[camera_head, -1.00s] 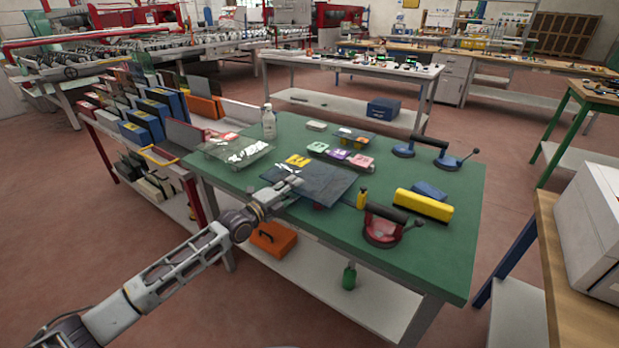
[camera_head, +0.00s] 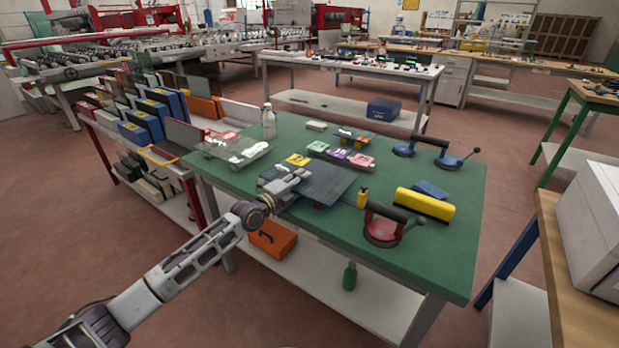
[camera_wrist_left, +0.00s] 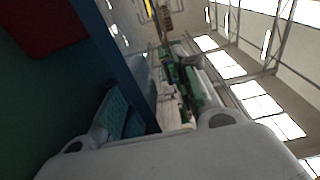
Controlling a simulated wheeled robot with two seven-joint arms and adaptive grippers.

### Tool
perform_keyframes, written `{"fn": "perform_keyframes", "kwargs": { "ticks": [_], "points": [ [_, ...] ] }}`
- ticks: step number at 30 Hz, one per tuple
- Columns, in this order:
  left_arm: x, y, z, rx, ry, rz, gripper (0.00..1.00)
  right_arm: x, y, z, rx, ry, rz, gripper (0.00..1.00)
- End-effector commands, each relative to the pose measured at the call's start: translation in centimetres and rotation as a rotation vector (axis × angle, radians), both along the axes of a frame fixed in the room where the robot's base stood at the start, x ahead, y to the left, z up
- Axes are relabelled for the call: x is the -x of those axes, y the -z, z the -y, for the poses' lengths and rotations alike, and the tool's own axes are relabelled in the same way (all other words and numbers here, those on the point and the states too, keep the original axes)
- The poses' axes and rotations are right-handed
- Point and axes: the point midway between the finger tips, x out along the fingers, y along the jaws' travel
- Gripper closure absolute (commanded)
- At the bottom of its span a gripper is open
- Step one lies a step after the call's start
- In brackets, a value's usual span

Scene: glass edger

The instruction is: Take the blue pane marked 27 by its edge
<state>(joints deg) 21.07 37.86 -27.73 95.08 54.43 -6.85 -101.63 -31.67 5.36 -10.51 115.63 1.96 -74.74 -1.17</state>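The blue pane (camera_head: 328,186) lies flat above the green table's near edge, with a red support partly showing under it. No number can be read on it. My left gripper (camera_head: 300,175) is at the pane's left end, over its edge in this view. In the left wrist view the pane (camera_wrist_left: 122,65) is a dark blue strip running between the finger sides. One textured finger pad (camera_wrist_left: 118,115) shows left of it. The gripper looks open around the edge; contact cannot be made out, and the other finger is unclear. My right gripper is not in view.
On the green table (camera_head: 440,262) are a clear pane (camera_head: 235,150), coloured tags (camera_head: 340,153), a small yellow bottle (camera_head: 361,197), a red suction cup (camera_head: 385,228) and a yellow block (camera_head: 424,204).

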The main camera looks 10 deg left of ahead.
Motion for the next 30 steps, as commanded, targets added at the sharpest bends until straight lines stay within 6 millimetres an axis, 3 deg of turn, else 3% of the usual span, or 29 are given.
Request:
{"fn": "perform_keyframes", "kwargs": {
  "ticks": [19, 26, 30],
  "points": [
    [-0.66, -0.01, 0.36, 0.001, 0.001, 0.000, 0.70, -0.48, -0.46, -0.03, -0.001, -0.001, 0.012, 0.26],
    [-0.65, -0.01, 0.36, 0.001, 0.000, 0.000, 0.98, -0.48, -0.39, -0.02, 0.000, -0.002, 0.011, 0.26],
    [-0.65, 0.00, 0.36, 0.001, 0.000, 0.000, 1.00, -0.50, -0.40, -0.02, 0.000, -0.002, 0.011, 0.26]
  ]
}}
